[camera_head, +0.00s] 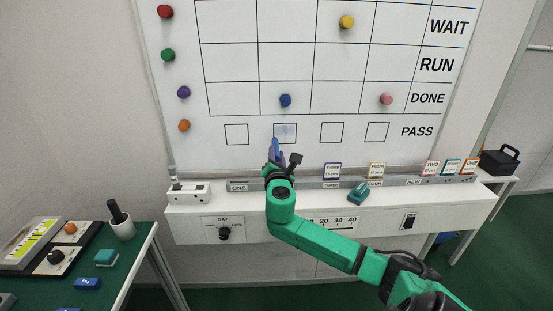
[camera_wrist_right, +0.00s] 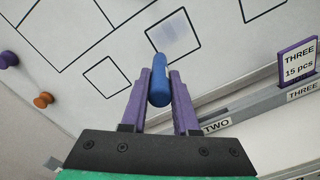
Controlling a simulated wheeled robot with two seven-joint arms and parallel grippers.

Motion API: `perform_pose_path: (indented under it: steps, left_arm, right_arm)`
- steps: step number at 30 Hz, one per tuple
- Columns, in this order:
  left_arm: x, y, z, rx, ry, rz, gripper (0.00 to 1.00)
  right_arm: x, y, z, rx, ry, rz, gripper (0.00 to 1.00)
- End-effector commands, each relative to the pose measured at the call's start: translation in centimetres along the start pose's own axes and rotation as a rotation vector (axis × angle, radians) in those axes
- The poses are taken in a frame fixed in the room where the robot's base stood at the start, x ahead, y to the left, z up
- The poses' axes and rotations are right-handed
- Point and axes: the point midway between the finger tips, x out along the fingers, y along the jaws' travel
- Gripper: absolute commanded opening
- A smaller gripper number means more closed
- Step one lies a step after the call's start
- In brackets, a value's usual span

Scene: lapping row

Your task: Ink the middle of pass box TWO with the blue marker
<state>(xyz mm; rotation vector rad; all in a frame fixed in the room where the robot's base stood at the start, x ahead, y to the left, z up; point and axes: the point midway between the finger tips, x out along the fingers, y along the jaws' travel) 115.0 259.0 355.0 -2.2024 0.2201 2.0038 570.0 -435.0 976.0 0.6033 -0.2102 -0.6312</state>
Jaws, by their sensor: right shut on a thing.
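The second pass box from the left (camera_head: 285,126) is a black square outline on the whiteboard, in line with the TWO label (camera_wrist_right: 217,127) in the wrist view. A pale blue smudge fills its middle; the box also shows in the right wrist view (camera_wrist_right: 172,35). My right gripper (camera_head: 274,157) is shut on the blue marker (camera_wrist_right: 159,86), whose far end points at the board. In the wrist view that end appears at the box's near corner. I cannot tell whether it touches the board. My left gripper is out of view.
A ledge (camera_head: 330,205) runs below the board, with a teal block (camera_head: 358,193) and several small cards on it. Round magnets, including a blue one (camera_head: 285,100), sit on the board. A green table (camera_head: 130,250) stands at left.

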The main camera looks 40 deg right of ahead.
Motion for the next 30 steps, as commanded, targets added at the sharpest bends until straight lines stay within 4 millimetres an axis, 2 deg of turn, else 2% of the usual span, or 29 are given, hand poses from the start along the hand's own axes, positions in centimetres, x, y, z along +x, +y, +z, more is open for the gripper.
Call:
perform_pose_path:
  steps: [11,30]
  left_arm:
    - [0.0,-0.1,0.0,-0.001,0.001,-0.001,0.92]
    - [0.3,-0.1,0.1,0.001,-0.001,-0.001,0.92]
  right_arm:
    - [0.0,0.0,0.0,0.0,0.0,0.0,0.0]
    - [1.3,0.0,-0.1,-0.001,-0.001,-0.001,0.0]
